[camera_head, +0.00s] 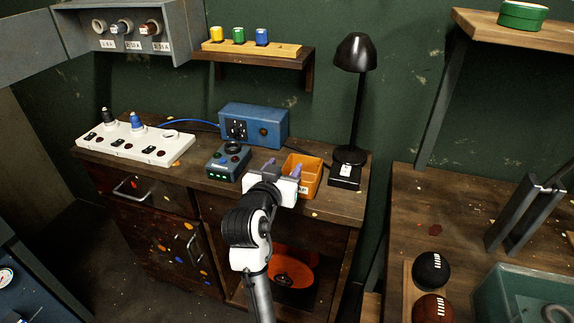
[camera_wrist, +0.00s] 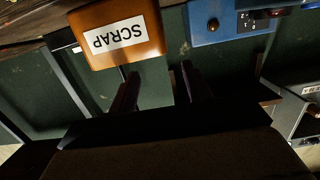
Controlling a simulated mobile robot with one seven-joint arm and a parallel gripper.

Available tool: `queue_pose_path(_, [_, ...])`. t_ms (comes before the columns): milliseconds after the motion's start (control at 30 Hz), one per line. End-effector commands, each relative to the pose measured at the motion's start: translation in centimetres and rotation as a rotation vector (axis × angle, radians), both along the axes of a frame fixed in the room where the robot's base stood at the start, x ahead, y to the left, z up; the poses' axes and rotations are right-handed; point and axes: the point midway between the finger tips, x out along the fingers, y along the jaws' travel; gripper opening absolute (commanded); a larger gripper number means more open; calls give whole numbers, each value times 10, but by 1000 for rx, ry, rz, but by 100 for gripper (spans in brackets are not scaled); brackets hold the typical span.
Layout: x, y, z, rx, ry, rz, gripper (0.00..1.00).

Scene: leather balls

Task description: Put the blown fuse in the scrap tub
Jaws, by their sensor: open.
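The orange scrap tub (camera_head: 313,181) stands on the workbench, left of the lamp. In the wrist view its SCRAP label shows on the tub (camera_wrist: 153,47) at the top. My gripper (camera_head: 282,169) is in front of the tub and partly covers its left side. In the wrist view the fingers of my gripper (camera_wrist: 158,88) are apart with nothing between them. I cannot make out which piece is the blown fuse. A white fuse strip (camera_head: 150,152) at the left holds a black piece (camera_head: 108,116) and a blue piece (camera_head: 137,121); its right socket shows no upright piece.
A small tester (camera_head: 228,162) with green lights and a blue box (camera_head: 268,127) stand left of the tub. A black lamp (camera_head: 354,110) stands to the right. A shelf (camera_head: 280,50) holds yellow, green and blue pieces. A grey cabinet (camera_head: 180,30) hangs upper left.

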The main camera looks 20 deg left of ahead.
Motion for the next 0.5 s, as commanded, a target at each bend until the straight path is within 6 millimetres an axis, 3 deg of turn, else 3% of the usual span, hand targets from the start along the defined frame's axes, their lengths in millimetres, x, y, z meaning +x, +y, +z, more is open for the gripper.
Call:
queue_pose_path(100, [-28, 1, 2, 2, -2, 4, 49])
queue_pose_path(300, [-66, 1, 9, 0, -1, 3, 49])
queue_pose_path(500, [-85, 0, 12, 0, 0, 0, 49])
